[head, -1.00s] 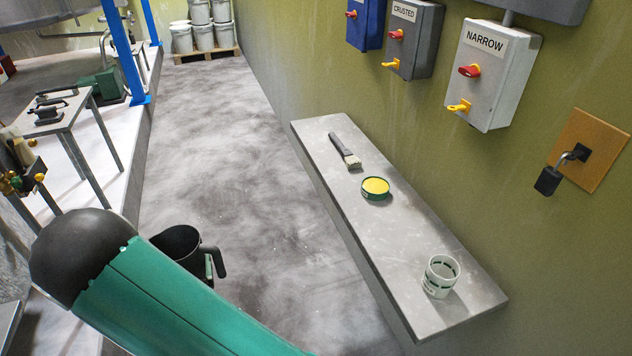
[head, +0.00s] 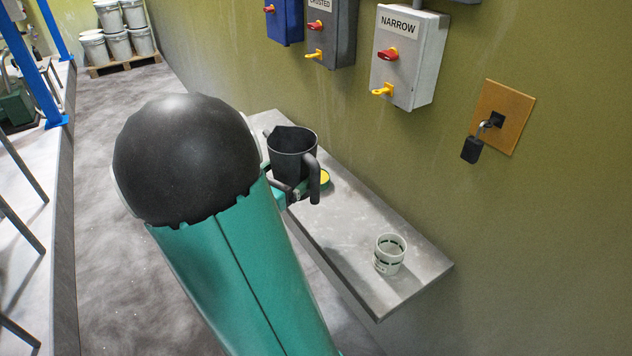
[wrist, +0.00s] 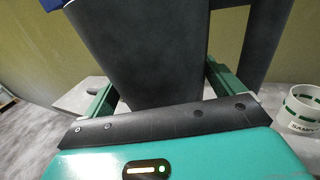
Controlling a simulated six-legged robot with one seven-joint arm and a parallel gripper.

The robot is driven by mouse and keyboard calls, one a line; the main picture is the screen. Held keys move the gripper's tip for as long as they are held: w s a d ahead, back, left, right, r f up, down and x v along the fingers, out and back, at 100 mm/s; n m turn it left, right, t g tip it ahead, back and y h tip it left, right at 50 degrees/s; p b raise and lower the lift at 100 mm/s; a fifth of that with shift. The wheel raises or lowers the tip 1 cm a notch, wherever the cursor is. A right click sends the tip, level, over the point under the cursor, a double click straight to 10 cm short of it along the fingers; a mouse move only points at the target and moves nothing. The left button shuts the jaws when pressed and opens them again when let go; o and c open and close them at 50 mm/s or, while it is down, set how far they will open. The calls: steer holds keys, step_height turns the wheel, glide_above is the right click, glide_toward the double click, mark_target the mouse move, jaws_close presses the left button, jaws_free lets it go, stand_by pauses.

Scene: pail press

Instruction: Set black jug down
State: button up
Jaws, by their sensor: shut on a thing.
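The black jug (head: 291,152) is upright at the shelf's far part in the head view, its handle toward the right. My gripper (head: 281,190) is shut on the jug's lower part. In the wrist view the jug (wrist: 150,55) fills the middle, with the green jaws of my gripper (wrist: 160,88) on both sides of it. The jug's base is hidden, so I cannot tell whether it touches the grey shelf (head: 345,225).
A yellow-topped green tin (head: 323,181) is partly hidden just behind the jug. A white sample cup (head: 389,254) stands at the shelf's near end. Switch boxes (head: 404,58) and a padlock (head: 472,149) are on the wall. The shelf's middle is clear.

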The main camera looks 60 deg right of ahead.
steer(key=s+d+f, duration=0.2)
steer(key=d+f, duration=0.1)
steer(key=s+d+f, duration=0.3)
steer(key=d, duration=0.1)
steer(key=s+d+f, duration=0.3)
steer(key=f, duration=0.1)
steer(key=shift+s+d, duration=0.25)
steer(key=shift+d, duration=0.15)
steer(key=shift+f, duration=1.4)
steer(key=shift+f, duration=0.2)
steer(key=o, duration=0.8)
steer(key=shift+o, duration=0.2)
